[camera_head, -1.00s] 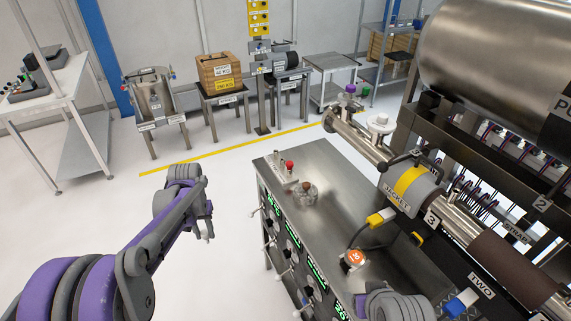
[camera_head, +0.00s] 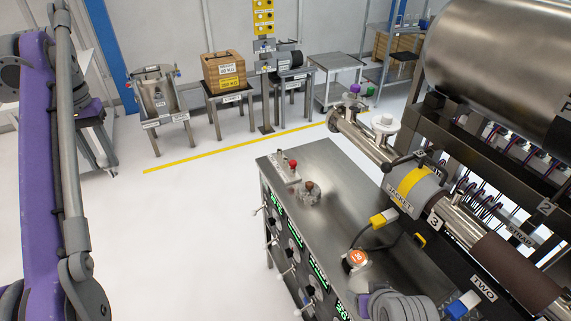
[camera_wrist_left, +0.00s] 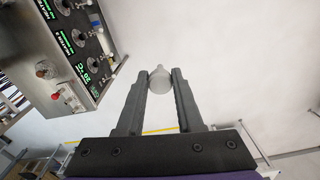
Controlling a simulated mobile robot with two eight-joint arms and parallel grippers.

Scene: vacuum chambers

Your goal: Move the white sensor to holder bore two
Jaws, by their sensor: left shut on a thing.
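My left gripper (camera_head: 108,166) hangs at the left of the head view with its dark fingers pointing down. In the left wrist view the left gripper (camera_wrist_left: 160,78) is shut on the white sensor (camera_wrist_left: 159,92), a pale rounded piece with a narrow tip, held between the fingers over the floor. The sensor cannot be made out in the head view. A small metal block (camera_head: 284,168) with a red knob stands at the far end of the steel bench, well to the right of the gripper. I cannot make out which bore is two. My right gripper is not in view.
The steel bench (camera_head: 330,180) has dials and levers on its front; it also shows in the left wrist view (camera_wrist_left: 93,82). A steel tube with a yellow-banded jacket (camera_head: 412,190) runs along its right. The floor between the left arm and bench is clear.

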